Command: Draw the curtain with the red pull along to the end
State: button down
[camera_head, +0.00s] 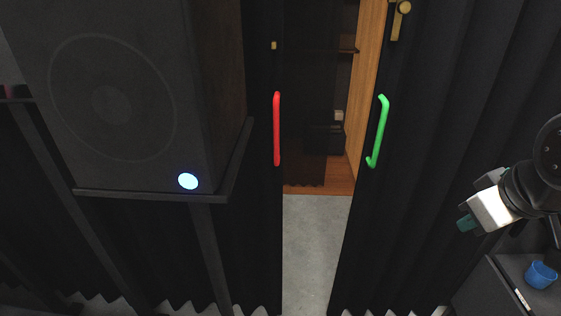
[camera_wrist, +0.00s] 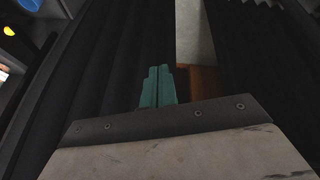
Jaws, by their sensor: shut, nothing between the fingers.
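The red pull (camera_head: 277,129) is an upright bar on the inner edge of the left black curtain (camera_head: 262,230) in the head view. The right black curtain (camera_head: 430,130) carries a green pull (camera_head: 379,131), slightly tilted. A gap stands between the two curtains. My gripper (camera_head: 466,222) is at the right of the head view, in front of the right curtain and well apart from both pulls. In the wrist view its teal fingers (camera_wrist: 158,86) are together and empty, with dark curtain folds beyond. The red pull does not show in the wrist view.
A large dark speaker (camera_head: 110,110) on a stand (camera_head: 150,194) stands before the left curtain, close to the red pull. Through the gap show grey floor (camera_head: 312,240) and a wooden cabinet (camera_head: 355,95). A blue cup (camera_head: 541,274) is at the lower right.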

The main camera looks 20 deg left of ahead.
jog(key=w+a+f+n+t+y, duration=0.25)
jog(key=w+a+n, duration=0.3)
jog(key=a, duration=0.45)
jog(key=w+a+f+n+t+y, duration=0.25)
jog(key=w+a+n, duration=0.3)
jog(key=a, duration=0.35)
jog(key=s+a+f+n+t+y, duration=0.1)
jog(key=a+n+t+y, duration=0.15)
jog(key=a+n, duration=0.45)
jog(key=s+a+f+n+t+y, duration=0.15)
jog(key=a+y, duration=0.25)
jog(key=a, duration=0.6)
jog(key=w+a+g, duration=0.1)
jog(key=w+a, duration=0.2)
jog(key=w, duration=0.5)
jog(key=shift+w+a+n, duration=0.15)
jog(key=shift+n, duration=0.2)
